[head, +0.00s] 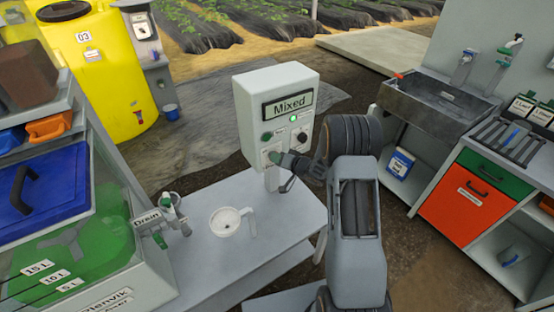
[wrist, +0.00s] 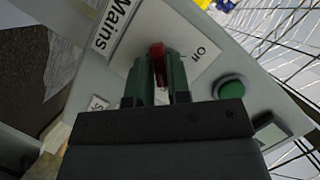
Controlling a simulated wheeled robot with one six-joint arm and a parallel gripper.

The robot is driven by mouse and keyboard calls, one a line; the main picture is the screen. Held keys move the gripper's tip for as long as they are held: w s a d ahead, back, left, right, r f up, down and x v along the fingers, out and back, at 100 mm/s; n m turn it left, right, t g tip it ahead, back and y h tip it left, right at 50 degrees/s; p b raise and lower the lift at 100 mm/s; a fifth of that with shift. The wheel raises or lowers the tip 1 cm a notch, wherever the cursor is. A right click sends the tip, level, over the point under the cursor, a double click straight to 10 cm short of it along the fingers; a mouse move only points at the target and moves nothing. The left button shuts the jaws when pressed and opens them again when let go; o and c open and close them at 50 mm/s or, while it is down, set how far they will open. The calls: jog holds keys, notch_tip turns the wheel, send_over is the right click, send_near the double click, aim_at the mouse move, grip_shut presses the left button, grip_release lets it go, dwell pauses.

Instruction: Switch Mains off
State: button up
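The grey control box (head: 277,110) stands on a post at the bench and its display reads "Mixed". A green lamp is lit on its face. The Mains switch has a red handle (wrist: 158,52) on a white plate (wrist: 185,35), with the word "Mains" beside it. One small position word shows to the right of the handle. My gripper (head: 279,158) is at the lower left of the box's face. In the wrist view, the green fingers of my gripper (wrist: 160,78) lie close on both sides of the red handle and look shut on it. The handle's lower part is hidden between them.
A green button (wrist: 230,89) is right of my fingers. A black knob (head: 302,134) is on the box's right side. A white funnel-like cup (head: 226,221) and the Drain valve (head: 160,222) are on the bench at left. A sink (head: 430,105) stands at right.

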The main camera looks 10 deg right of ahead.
grip_shut()
jog(key=n+t+h+b, duration=0.1)
jog(key=n+b, duration=0.3)
jog(key=b, duration=0.6)
jog(key=n+h+b, duration=0.4)
jog(key=b, duration=0.7)
jog(key=a+n+t+h+b, duration=0.1)
jog(key=n+b, duration=0.3)
jog(key=b, duration=0.6)
jog(key=shift+s+f+t+h+b, duration=0.15)
jog(key=shift+t+h+b, duration=0.2)
jog(key=shift+h, duration=0.45)
jog(key=shift+r+n+b, duration=0.25)
jog(key=shift+n+b, duration=0.05)
jog(key=shift+b, duration=0.2)
jog(key=shift+o, duration=1.2)
grip_release()
jog(key=shift+a, duration=0.1)
jog(key=shift+o, duration=1)
